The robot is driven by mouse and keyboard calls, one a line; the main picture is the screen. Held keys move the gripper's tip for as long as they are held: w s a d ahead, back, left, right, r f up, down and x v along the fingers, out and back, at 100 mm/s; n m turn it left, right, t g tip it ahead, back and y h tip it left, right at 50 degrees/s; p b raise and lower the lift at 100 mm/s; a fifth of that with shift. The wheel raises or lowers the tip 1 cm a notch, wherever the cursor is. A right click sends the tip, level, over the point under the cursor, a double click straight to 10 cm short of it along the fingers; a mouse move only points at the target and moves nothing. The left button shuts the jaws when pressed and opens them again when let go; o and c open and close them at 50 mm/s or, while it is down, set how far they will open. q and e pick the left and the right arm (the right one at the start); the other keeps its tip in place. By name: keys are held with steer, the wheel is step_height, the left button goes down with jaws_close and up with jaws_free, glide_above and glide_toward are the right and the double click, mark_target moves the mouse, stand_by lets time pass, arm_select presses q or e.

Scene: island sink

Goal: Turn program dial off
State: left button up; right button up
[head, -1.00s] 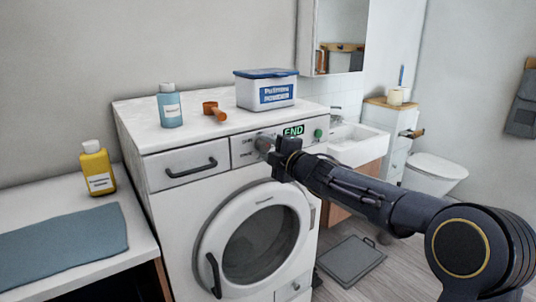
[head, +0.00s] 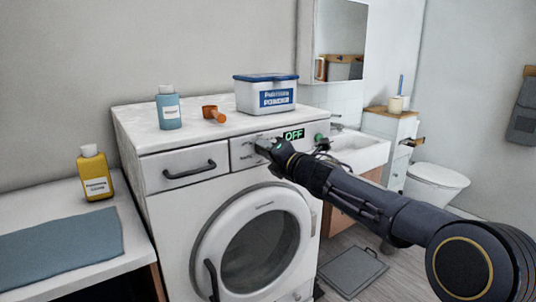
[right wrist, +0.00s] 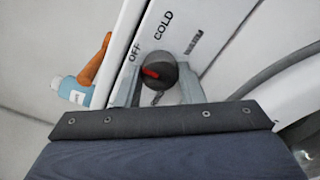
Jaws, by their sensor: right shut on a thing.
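The washing machine (head: 165,225) has a front panel with a small display (head: 293,134) that reads OFF in green. The program dial (right wrist: 160,77) is a dark round knob with a red mark, seen in the right wrist view. Labels OFF, COLD and WARM are printed around it, and the red mark lies on the side toward the OFF label (right wrist: 134,52). My right gripper (head: 264,144) is shut on the dial, with a grey finger on either side of it. In the head view the gripper hides the dial. My left gripper is not in view.
A green round button (head: 319,138) is right of the display. On the machine top stand a blue bottle (head: 168,109), an orange scoop (head: 213,113) and a powder box (head: 266,97). A yellow bottle (head: 95,175) stands on the left counter. The washer door (head: 212,230) is shut.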

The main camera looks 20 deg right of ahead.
steer(key=shift+f, duration=0.1)
stand_by(0.5)
steer(key=o, duration=1)
steer(key=v, duration=0.7)
steer(key=shift+s+b, duration=0.4)
steer(key=shift+d, duration=0.15)
